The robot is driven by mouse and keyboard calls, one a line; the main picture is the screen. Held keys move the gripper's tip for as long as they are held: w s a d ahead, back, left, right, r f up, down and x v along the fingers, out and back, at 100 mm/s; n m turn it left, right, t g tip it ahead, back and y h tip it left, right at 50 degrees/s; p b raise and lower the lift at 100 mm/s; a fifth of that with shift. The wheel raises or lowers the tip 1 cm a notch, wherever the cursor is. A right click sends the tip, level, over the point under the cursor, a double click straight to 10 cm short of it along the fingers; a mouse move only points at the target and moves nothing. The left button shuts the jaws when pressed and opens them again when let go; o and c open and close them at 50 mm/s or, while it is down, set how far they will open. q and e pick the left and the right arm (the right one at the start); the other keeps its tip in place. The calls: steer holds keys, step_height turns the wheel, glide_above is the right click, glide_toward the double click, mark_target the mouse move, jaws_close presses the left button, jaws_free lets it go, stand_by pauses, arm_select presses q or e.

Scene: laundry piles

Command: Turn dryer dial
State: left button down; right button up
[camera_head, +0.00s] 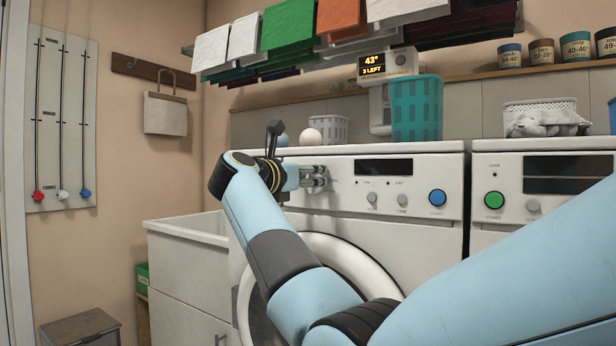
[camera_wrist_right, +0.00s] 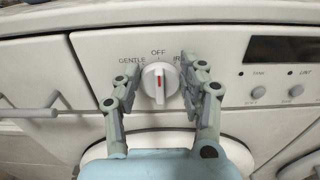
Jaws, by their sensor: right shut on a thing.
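The white dryer dial (camera_wrist_right: 152,86) shows in the right wrist view on the front panel, under the word OFF. GENTLE is printed left of it and a partly covered label right of it. Its red mark points nearly straight up, toward OFF. My right gripper (camera_wrist_right: 158,88) has one finger on each side of the dial and is shut on it. In the head view my right gripper (camera_head: 318,179) is at the left part of the dryer (camera_head: 350,160) panel and hides the dial. My left gripper is not in view.
The dryer panel also has a dark display (camera_head: 384,167), small knobs and a blue button (camera_head: 437,197). A second machine with a green button (camera_head: 494,200) stands at right. A teal basket (camera_head: 417,108) and a white ball (camera_head: 310,136) sit above. Folded cloths hang overhead.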

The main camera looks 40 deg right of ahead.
arm_select(q)
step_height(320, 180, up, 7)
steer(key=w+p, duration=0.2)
steer(key=p, duration=0.5)
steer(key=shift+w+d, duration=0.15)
arm_select(e)
steer(key=n, duration=0.5)
steer(key=w+n, duration=0.1)
steer(key=n, duration=0.1)
steer(key=shift+a+f+n, duration=0.1)
steer(key=shift+a+n, duration=0.15)
steer(key=shift+n, duration=0.15)
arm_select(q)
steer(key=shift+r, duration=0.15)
arm_select(e)
steer(key=shift+f, duration=0.1)
steer(key=o, duration=1.2)
steer(key=shift+w, duration=0.1)
steer(key=shift+a, duration=0.1)
steer(key=v, duration=0.7)
steer(key=shift+a, duration=0.2)
